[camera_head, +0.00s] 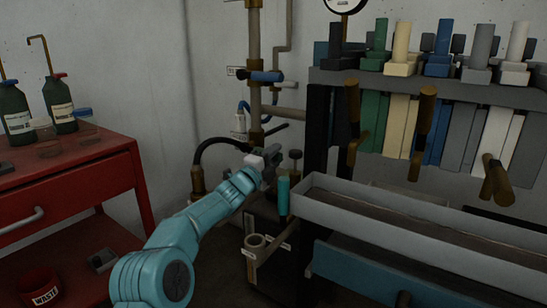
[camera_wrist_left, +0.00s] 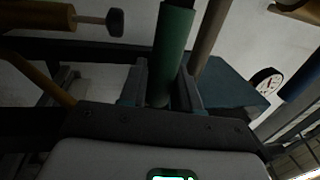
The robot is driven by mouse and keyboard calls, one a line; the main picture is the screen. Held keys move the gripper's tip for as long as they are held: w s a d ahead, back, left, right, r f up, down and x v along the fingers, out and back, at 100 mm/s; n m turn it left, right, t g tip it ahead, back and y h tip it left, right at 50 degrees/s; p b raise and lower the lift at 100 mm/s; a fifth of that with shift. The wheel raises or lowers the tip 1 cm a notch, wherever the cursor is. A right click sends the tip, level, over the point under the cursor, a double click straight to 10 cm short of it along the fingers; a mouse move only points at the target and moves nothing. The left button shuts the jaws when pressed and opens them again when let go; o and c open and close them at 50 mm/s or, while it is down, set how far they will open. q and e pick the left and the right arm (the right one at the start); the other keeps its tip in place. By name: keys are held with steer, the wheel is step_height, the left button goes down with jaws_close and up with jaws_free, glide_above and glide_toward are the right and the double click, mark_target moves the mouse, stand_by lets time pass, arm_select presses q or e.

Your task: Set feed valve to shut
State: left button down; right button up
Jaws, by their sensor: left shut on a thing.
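My left gripper (camera_head: 274,162) is at the pipework, left of the dark frame. In the left wrist view its two fingers (camera_wrist_left: 168,92) are shut on a green cylindrical grip (camera_wrist_left: 172,45) that rises between them. A teal cylinder (camera_head: 283,196) stands just below the gripper in the head view; I cannot tell whether it is the same grip. A blue valve handle (camera_head: 261,77) lies level across the upright brass pipe, above the gripper and apart from it. The small labels are unreadable, so I cannot tell which valve is the feed valve. My right gripper is not in view.
A red cabinet (camera_head: 110,165) with dark bottles (camera_head: 60,108) stands at left. A frame of coloured plates, a long grey trough (camera_head: 400,215) and brass-coloured handles (camera_head: 425,125) fill the right. A round gauge (camera_wrist_left: 265,80) shows at right in the left wrist view.

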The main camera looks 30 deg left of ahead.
arm_select(q)
steer(key=shift+f, duration=0.1)
stand_by(0.3)
steer(key=c, duration=0.9)
jaws_free()
